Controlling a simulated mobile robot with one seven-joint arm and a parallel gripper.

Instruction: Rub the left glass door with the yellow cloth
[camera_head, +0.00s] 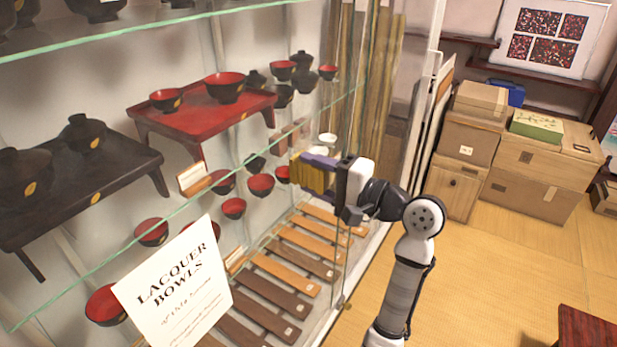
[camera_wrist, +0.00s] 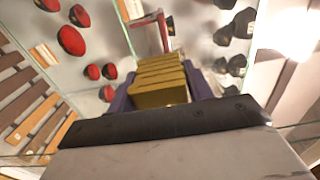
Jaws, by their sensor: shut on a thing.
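The yellow cloth (camera_head: 309,176) is a folded, ribbed pad held between the purple fingers of my gripper (camera_head: 318,172). In the wrist view the cloth (camera_wrist: 160,84) sticks out between the fingers of my gripper (camera_wrist: 160,92), which is shut on it. The glass front of the cabinet fills the left of the head view, and an upright glass edge (camera_head: 342,255) shows just below my gripper. The cloth is at the glass front, near that edge. I cannot tell whether it touches the pane, or exactly where the left door ends.
Behind the glass are red and black bowls (camera_head: 261,184), a red stand (camera_head: 205,108), a dark stand (camera_head: 80,165) and wooden slats (camera_head: 285,273). A white lacquer bowls sign (camera_head: 175,290) stands at the front. Cardboard boxes (camera_head: 545,165) stand at right; the tatami floor (camera_head: 480,270) before them is clear.

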